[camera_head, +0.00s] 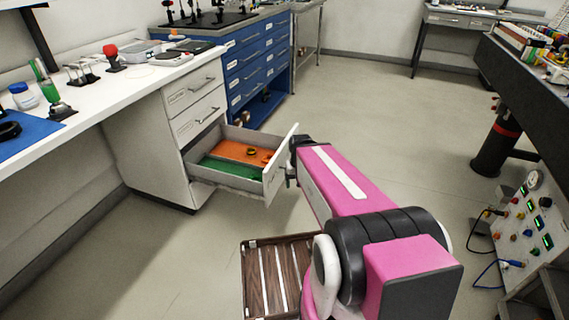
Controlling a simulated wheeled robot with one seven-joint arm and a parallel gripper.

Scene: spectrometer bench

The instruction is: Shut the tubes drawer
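An open drawer (282,170) sticks out from the lowest level of the white drawer unit (158,160) under the bench. An orange piece and a green piece lie inside it with a few small items. Whether its label reads tubes cannot be made out. The two drawers above it are closed and carry small labels. My pink arm reaches forward to the open drawer's front panel. My gripper (292,168) is at the outer face of that panel, near its right end. It is small and mostly hidden by the arm, so its fingers and any contact cannot be told.
A white bench (120,95) with tools runs along the left. A blue drawer cabinet (255,65) stands behind the open drawer. A control panel with cables (525,230) is at right. The middle floor is clear.

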